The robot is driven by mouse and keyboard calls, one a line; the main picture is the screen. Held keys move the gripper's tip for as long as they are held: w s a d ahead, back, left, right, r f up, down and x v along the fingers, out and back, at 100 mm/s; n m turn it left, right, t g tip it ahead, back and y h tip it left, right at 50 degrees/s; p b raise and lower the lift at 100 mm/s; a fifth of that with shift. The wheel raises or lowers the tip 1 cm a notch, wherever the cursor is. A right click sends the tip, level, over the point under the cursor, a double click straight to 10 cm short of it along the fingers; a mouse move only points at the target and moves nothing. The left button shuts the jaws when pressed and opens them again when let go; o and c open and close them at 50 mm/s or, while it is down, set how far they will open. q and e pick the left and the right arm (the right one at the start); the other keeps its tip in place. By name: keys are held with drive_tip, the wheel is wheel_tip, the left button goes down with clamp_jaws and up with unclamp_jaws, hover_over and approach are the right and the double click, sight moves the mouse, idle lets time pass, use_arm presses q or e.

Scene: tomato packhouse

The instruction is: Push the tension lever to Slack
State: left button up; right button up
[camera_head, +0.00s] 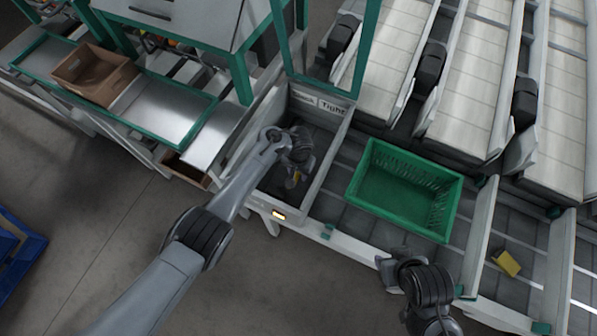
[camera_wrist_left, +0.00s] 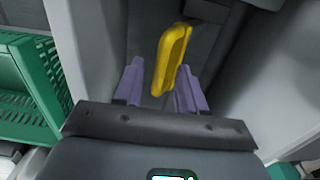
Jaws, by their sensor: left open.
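The tension lever shows as a yellow handle (camera_wrist_left: 172,60) in the left wrist view. It stands just beyond and partly between the two purple fingertips of my left gripper (camera_wrist_left: 158,82), which is open with a gap on each side. In the head view my left gripper (camera_head: 291,172) is down inside a grey-walled bay, and only a bit of yellow shows beside it. A "Tight" label (camera_head: 333,107) is on the bay's back wall, with a second, hardly readable label to its left. My right gripper (camera_head: 388,272) is near the front rail; its jaw opening is unclear.
A green crate (camera_head: 405,190) stands right of the bay, close to its wall. A yellow block (camera_head: 506,263) lies in a lane at right. A green frame (camera_head: 322,92) rises behind the bay. A cardboard box (camera_head: 95,75) sits on the left bench. The front floor is open.

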use_arm(q)
drive_tip(key=shift+c, duration=0.3)
clamp_jaws()
drive_tip(key=w+a+g+h+p, duration=0.1)
drive_tip(key=w+a+h, duration=0.1)
drive_tip(key=a, duration=0.6)
drive_tip(key=shift+w+r+h, duration=0.3)
drive_tip(key=shift+w+r, duration=0.15)
drive_tip(key=shift+w, duration=0.2)
drive_tip(key=shift+a, duration=0.1)
